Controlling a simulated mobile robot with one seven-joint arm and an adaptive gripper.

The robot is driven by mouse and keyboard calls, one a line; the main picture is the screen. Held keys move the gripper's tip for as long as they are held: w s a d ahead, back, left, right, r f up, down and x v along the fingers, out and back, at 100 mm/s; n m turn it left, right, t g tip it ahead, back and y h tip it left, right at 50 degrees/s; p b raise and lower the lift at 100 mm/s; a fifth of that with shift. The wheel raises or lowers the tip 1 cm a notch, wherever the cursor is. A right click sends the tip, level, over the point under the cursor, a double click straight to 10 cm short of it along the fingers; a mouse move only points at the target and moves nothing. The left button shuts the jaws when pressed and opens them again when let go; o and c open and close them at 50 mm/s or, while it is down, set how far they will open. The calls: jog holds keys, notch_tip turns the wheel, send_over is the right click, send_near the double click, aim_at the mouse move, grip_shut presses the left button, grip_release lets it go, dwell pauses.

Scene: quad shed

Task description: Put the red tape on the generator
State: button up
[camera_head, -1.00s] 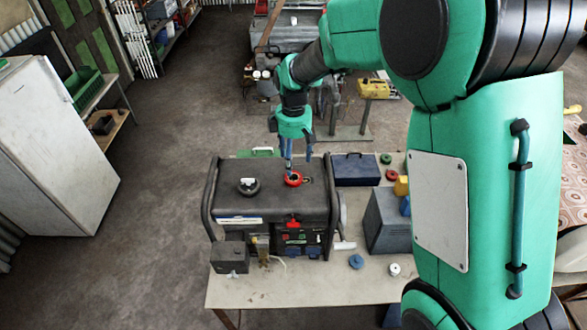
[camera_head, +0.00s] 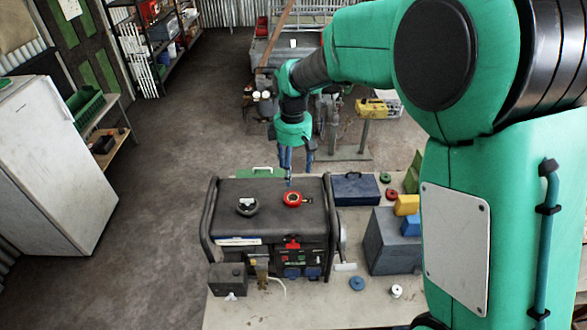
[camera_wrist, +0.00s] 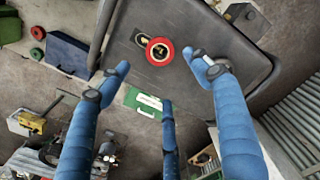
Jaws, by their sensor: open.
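The red tape (camera_head: 292,199) lies flat on the dark top of the generator (camera_head: 268,217), right of the black filler cap. It also shows in the wrist view as a red ring (camera_wrist: 159,51) on the generator's top (camera_wrist: 200,22). My gripper (camera_head: 297,168) is open and empty, above the generator's far edge, with its fingers pointing down. In the wrist view, its blue fingers (camera_wrist: 163,80) are spread apart and do not touch the tape. A second red roll (camera_head: 475,195) lies on the table to the right.
The generator stands on a table (camera_head: 325,310). A dark blue box (camera_head: 356,189), a grey-blue block (camera_head: 392,243), yellow and blue pieces, and green, blue and white rolls stand to its right. A green case (camera_head: 262,172) lies behind the generator.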

jog(key=s+d+r+m+t, duration=0.3)
jog(key=s+d+r+m, duration=0.4)
jog(key=s+d+r, duration=0.6)
jog(key=s+d+r+m+t, duration=0.1)
jog(key=s+d+m, duration=0.2)
jog(key=s, duration=0.7)
jog(key=s+d+r+m+t, duration=0.1)
jog(key=s+d+r+m, duration=0.1)
jog(key=s, duration=0.9)
jog(key=d+m, duration=0.1)
jog(key=m, duration=0.1)
jog(key=shift+m+t, duration=0.3)
jog(key=shift+s+f, duration=0.1)
notch_tip(320, 180, down, 17)
jog(key=b, duration=1.7)
dwell(1.0)
